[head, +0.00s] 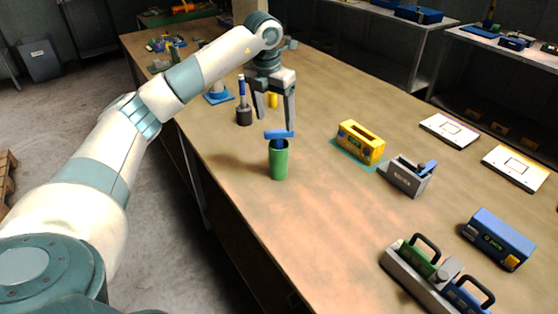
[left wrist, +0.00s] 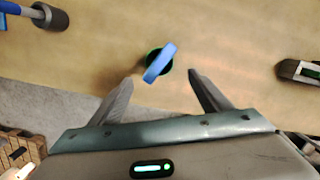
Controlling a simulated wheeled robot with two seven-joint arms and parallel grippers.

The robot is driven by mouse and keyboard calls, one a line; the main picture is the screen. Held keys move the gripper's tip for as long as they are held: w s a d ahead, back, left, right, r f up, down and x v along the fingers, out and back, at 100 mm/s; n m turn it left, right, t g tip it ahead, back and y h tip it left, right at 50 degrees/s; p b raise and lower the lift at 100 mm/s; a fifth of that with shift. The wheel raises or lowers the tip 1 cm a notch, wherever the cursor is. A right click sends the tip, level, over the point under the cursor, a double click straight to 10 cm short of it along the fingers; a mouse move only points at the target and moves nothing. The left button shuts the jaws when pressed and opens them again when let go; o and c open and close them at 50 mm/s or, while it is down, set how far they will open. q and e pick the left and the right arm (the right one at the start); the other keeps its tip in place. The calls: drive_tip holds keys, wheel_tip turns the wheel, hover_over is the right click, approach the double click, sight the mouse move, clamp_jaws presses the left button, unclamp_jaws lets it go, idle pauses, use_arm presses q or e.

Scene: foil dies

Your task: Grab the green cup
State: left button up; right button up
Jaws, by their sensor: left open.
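The green cup (head: 278,162) stands upright on the table (head: 330,230) near its left edge, with a blue-topped tool (head: 279,134) standing in it. In the left wrist view, the blue top (left wrist: 160,63) covers most of the cup (left wrist: 154,53), and only a dark green rim shows. My left gripper (head: 276,122) is open and empty, fingers pointing down, above and just behind the cup in the head view. In the left wrist view the fingertips (left wrist: 160,78) are spread apart with the cup just beyond them. My right gripper is not in view.
A dark holder with a blue-handled tool (head: 243,112) stands left of the gripper, and a small yellow object (head: 273,100) is behind it. A yellow box (head: 360,143) and a grey box (head: 408,176) stand to the right. The table in front of the cup is clear.

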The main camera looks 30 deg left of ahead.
sight(277, 139)
use_arm(q)
drive_tip(key=f+p, duration=0.1)
drive_tip(key=f, duration=0.1)
drive_tip(key=w+f+p, duration=0.1)
drive_tip(key=f, duration=0.2)
drive_tip(key=f+p, duration=0.1)
drive_tip(key=f, duration=0.2)
drive_tip(key=shift+w+f, duration=0.15)
drive_tip(key=shift+f, duration=0.65)
drive_tip(key=shift+w+p, duration=0.1)
drive_tip(key=shift+p, duration=0.2)
drive_tip(key=shift+w+f+p, duration=0.15)
drive_tip(key=shift+f+p, duration=0.8)
wheel_tip(277, 139, down, 2)
drive_tip(key=shift+w+f+p, duration=0.1)
drive_tip(key=shift+w+p, duration=0.05)
drive_tip(key=shift+p, duration=0.35)
drive_tip(key=shift+w+f, duration=0.1)
drive_tip(key=shift+f, duration=0.4)
